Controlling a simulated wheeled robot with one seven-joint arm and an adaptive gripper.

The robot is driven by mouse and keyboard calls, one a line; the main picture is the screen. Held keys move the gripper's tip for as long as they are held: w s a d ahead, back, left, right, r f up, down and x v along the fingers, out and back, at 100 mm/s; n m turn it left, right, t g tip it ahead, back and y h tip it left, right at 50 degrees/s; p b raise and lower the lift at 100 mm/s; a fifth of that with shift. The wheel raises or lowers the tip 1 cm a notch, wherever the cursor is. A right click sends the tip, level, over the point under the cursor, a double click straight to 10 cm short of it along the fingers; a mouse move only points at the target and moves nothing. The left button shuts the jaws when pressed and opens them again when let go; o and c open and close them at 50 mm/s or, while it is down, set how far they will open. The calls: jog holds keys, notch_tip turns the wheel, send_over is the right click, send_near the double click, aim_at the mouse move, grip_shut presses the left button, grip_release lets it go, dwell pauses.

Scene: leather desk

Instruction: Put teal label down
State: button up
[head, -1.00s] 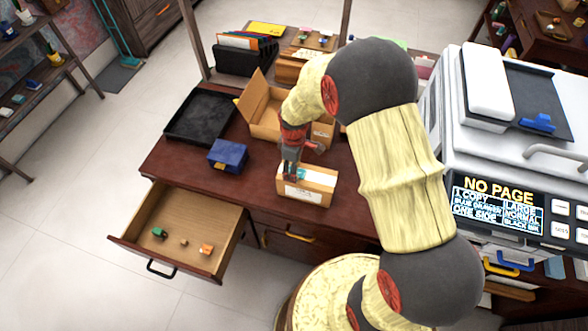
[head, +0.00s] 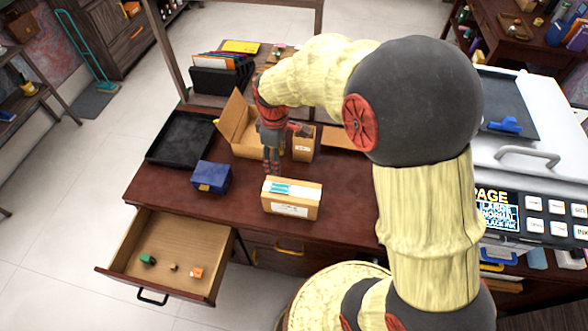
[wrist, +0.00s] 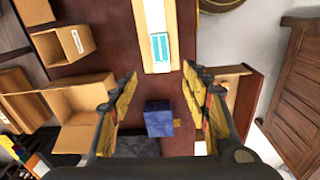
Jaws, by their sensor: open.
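The teal label (head: 280,188) lies flat on top of a closed cardboard box (head: 291,208) with a white strip, near the desk's front edge. In the wrist view the teal label (wrist: 160,48) shows on the same box, ahead of my fingers. My gripper (head: 271,172) is above the desk, behind and left of that box, apart from the label. In the wrist view my gripper (wrist: 152,84) has its fingers wide apart with nothing between their tips.
A blue box (head: 211,177) and a black tray (head: 181,138) are on the left of the desk (head: 165,190). An open carton (head: 240,125) and a smaller box (head: 304,144) stand behind. An open drawer (head: 180,245) juts out front left; a copier (head: 540,180) is right.

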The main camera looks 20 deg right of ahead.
jog(key=s+r+m+t, duration=0.1)
jog(key=s+r+m, duration=0.1)
jog(key=s+r, duration=0.35)
jog(key=s+r+m+t, duration=0.1)
jog(key=s+r+m, duration=0.15)
jog(key=r, duration=0.55)
jog(key=s+r+m+t, duration=0.3)
jog(key=s+r+m, duration=0.2)
jog(key=s, duration=0.8)
jog(key=shift+s+r, duration=0.15)
jog(key=shift+r, duration=0.45)
